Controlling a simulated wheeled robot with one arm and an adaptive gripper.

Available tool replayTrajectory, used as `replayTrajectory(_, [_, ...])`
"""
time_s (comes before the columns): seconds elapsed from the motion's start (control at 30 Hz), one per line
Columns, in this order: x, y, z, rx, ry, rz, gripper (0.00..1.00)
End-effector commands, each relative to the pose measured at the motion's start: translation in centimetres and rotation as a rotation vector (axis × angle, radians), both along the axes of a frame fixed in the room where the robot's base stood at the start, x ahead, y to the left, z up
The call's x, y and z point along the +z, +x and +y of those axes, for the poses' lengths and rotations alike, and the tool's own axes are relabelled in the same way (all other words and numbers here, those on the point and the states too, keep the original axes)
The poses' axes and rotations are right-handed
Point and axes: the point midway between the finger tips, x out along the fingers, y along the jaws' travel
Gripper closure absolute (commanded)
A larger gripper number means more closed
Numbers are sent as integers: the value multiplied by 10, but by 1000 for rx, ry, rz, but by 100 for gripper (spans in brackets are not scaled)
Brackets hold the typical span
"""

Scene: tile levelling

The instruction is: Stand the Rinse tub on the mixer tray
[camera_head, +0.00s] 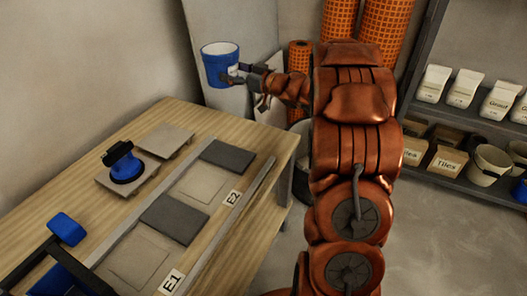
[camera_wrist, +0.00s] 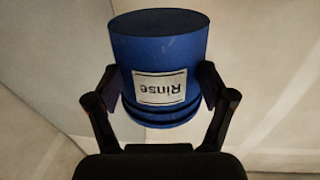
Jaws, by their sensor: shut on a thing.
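The blue Rinse tub (camera_head: 219,68) is held up in the air beyond the far end of the wooden table in the head view. In the wrist view the Rinse tub (camera_wrist: 160,60) fills the space between my fingers, and its white "Rinse" label shows upside down. My gripper (camera_head: 236,75) is shut on the tub's side; in the wrist view my gripper (camera_wrist: 160,95) has one finger on each side of it. The tub looks roughly upright in the head view. I cannot make out the mixer tray for certain in either view.
The wooden table (camera_head: 128,133) holds grey tiles (camera_head: 175,218), a blue suction lifter (camera_head: 123,162), and E1 and E2 labels. Orange rolls (camera_head: 380,30) stand behind my arm. Shelves (camera_head: 460,110) with bags and buckets are at right.

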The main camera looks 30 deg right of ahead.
Motion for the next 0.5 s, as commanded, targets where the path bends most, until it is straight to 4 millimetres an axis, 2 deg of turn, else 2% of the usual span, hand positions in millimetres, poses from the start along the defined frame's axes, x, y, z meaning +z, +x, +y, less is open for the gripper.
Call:
replayTrajectory(0.03, [-17, -9, -12, 6, 3, -5, 80])
replayTrajectory(0.2, [-51, -41, -41, 45, 3, -3, 80])
replayTrajectory(0.5, [-97, -94, -77, 99, 2, -4, 80])
